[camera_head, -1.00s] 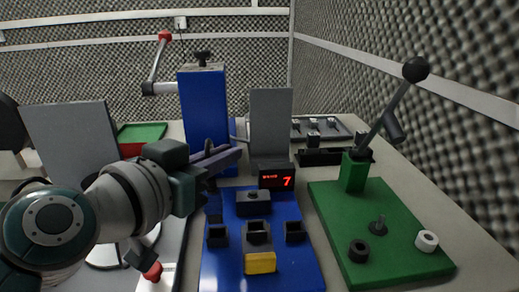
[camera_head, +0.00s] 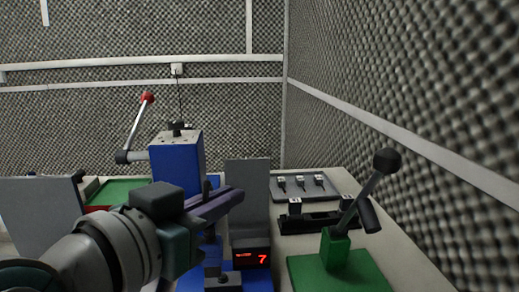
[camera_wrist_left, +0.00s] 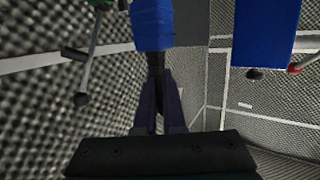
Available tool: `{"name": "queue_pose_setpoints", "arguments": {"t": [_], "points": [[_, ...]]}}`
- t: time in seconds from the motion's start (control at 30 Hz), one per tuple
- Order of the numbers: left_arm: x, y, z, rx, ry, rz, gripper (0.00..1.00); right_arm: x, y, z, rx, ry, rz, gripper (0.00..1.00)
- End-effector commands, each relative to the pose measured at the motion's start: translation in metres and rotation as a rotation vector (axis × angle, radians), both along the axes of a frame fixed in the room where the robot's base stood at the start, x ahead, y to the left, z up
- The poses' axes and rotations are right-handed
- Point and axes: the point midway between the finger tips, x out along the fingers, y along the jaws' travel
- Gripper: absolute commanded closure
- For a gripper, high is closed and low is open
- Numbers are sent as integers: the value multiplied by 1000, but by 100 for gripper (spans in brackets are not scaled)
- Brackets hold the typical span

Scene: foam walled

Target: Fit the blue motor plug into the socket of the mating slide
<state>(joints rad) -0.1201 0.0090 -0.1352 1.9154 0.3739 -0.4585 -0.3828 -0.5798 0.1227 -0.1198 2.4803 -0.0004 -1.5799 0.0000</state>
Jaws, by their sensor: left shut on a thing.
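My left gripper (camera_head: 240,192) reaches in from the left above the blue base plate (camera_head: 240,291). Its fingers, pointing right, look closed together. In the left wrist view the fingers (camera_wrist_left: 159,82) close around a narrow dark thing (camera_wrist_left: 155,64); I cannot tell whether it is the motor plug. A blue surface shows just beyond it. A black block with a knob (camera_head: 224,279) stands on the plate, below the gripper. The lower frame edge cuts off the rest of the plate, and I cannot make out the slide's socket. My right gripper is not in view.
A display reading 7 (camera_head: 250,256) stands before a grey upright panel (camera_head: 248,185). A blue press block (camera_head: 178,155) with a red-knobbed lever stands behind the gripper. At right are a green base (camera_head: 335,275) with a lever, a black rack (camera_head: 308,222) and a grey tray (camera_head: 312,192).

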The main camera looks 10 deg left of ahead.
Motion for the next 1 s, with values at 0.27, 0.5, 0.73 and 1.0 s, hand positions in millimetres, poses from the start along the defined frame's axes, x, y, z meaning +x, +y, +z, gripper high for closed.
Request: {"name": "queue_pose_setpoints", "arguments": {"t": [0.27, 0.5, 0.73, 1.0], "points": [[-9, -2, -15, -4, 0, -2, 100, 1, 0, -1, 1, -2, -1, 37], [-9, -2, -14, -4, 0, -2, 100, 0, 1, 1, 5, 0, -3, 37], [-9, -2, -24, -3, 0, -4, 100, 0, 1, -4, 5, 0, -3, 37], [-9, -2, -52, -3, 0, -3, 100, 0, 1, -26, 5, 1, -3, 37]]}}
